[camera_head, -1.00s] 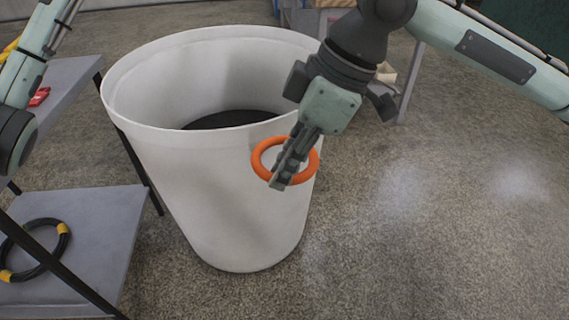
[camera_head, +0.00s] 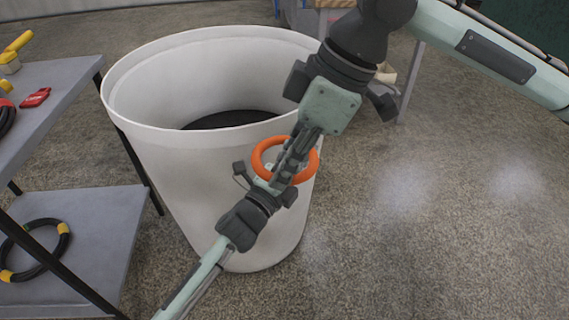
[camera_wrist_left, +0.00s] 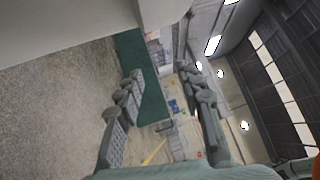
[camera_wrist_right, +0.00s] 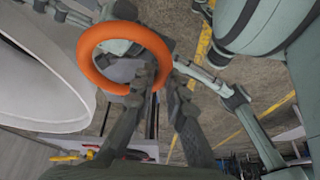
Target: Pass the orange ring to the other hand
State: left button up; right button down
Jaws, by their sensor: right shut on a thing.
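The orange ring (camera_head: 258,160) is held in the air in front of the white bin. My right gripper (camera_head: 283,172) comes down from the upper right and is shut on the ring. In the right wrist view the ring (camera_wrist_right: 90,62) hangs at the left of the right fingers. My left gripper (camera_head: 265,185) reaches up from below, close to the ring and the right fingers; its tips are partly hidden there. In the left wrist view the left fingers (camera_wrist_left: 162,82) stand apart with nothing seen between them. Only a sliver of orange shows at that view's right edge.
The large white bin (camera_head: 180,170) stands right behind the grippers. A grey two-level shelf at the left has a black hose coil with yellow bands (camera_head: 62,240) on its lower board (camera_head: 110,215) and a red item (camera_head: 36,97) above. The floor at the right is clear.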

pick_arm(q)
jog(key=s+a+f+n+g+y, duration=0.2)
jog(key=a+f+n+y, duration=0.2)
jog(key=a+f, duration=0.4)
jog(key=s+a+f+n+g+y, duration=0.1)
jog(key=s+a+f+n+y, duration=0.4)
jog(key=f, duration=0.6)
jog(key=s+a+f+n+g+y, duration=0.2)
jog(key=s+a+f+n+g, duration=0.3)
jog(key=s+a+n, duration=0.2)
jog(key=s+a+f+n+g+y, duration=0.1)
jog(key=s+a+f+n+g, duration=0.4)
jog(key=s+a+n, duration=0.3)
jog(key=s+a+f, duration=0.1)
jog(key=s+a, duration=0.2)
jog(key=s, duration=0.3)
jog(key=shift+a+y, duration=0.4)
jog(key=shift+f, duration=0.1)
